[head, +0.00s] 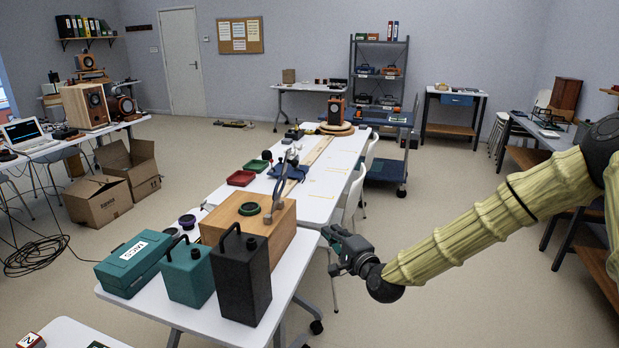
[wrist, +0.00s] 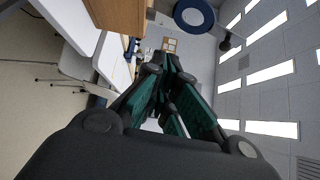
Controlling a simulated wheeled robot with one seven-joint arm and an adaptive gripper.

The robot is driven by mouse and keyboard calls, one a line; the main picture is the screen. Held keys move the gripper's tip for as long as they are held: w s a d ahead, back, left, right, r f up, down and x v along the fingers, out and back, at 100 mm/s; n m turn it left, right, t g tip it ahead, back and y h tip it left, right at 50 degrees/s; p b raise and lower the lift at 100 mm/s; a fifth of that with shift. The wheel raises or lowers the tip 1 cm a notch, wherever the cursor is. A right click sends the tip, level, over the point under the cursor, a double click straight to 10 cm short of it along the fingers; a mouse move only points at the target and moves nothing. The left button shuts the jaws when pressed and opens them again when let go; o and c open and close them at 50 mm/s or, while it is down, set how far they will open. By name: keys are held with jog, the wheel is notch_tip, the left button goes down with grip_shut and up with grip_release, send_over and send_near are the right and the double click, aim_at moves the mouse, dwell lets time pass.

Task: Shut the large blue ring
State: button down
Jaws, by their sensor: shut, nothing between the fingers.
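A large blue ring (wrist: 207,24) with a pale middle shows at the top of the wrist view, beside a wooden cabinet (wrist: 115,14). In the head view the ring (head: 279,187) appears nearly edge-on, standing raised above the top of the cabinet (head: 283,228). A smaller dark green ring (head: 250,209) lies on the cabinet top. My gripper (head: 331,236) is to the right of the cabinet, apart from it and lower than the ring. In the wrist view my gripper's fingers (wrist: 168,72) are shut and empty.
A black case (head: 241,279), a teal canister (head: 188,275) and a teal toolbox (head: 134,262) stand in front and left of the cabinet on the white table (head: 151,302). Red (head: 241,178) and green (head: 256,166) trays lie behind.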

jog(key=w+d+r+m+t, duration=0.15)
jog(key=w+r, duration=0.25)
jog(key=r, duration=0.7)
jog(key=w+a+r+p, duration=0.2)
jog(key=w+a+p, duration=0.2)
jog(key=w+a, duration=0.4)
jog(key=shift+w+r+t+y, duration=0.2)
jog(key=shift+w+t+y, duration=0.25)
jog(key=shift+w, duration=0.25)
